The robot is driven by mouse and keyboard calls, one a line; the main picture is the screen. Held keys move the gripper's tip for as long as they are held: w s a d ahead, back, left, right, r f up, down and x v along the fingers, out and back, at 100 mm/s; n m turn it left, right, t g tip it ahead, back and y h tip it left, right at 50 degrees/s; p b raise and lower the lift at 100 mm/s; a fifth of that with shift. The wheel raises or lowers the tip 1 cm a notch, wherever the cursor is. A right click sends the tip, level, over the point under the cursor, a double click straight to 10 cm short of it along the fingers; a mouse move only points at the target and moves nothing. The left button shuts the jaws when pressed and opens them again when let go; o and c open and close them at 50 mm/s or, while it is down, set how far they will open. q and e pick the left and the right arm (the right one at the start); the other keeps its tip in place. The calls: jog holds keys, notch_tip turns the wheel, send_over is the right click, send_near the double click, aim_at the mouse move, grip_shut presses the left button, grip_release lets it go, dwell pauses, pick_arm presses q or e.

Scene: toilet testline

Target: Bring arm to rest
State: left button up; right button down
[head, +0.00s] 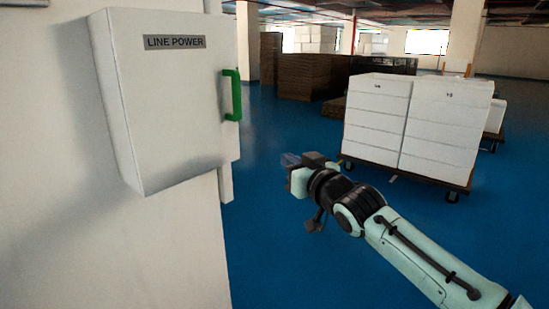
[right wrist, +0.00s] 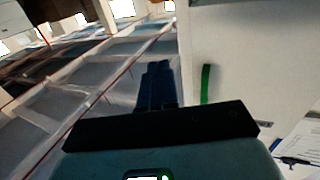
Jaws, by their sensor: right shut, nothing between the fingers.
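My right arm reaches in from the lower right of the head view. Its gripper (head: 291,159) is shut and empty, in the air to the right of the white LINE POWER box and apart from it. In the right wrist view the closed fingers (right wrist: 157,85) show dark blue at the middle. My left gripper is not in view.
The white LINE POWER box (head: 165,100) has a green handle (head: 233,95) and is closed, on a pale wall (head: 60,240). The handle also shows in the right wrist view (right wrist: 205,84). White stacked boxes (head: 440,125) stand on a cart (head: 405,174). Blue floor (head: 285,265) is clear below the gripper.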

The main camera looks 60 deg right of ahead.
jog(key=shift+s, duration=0.25)
jog(key=shift+f, duration=0.1)
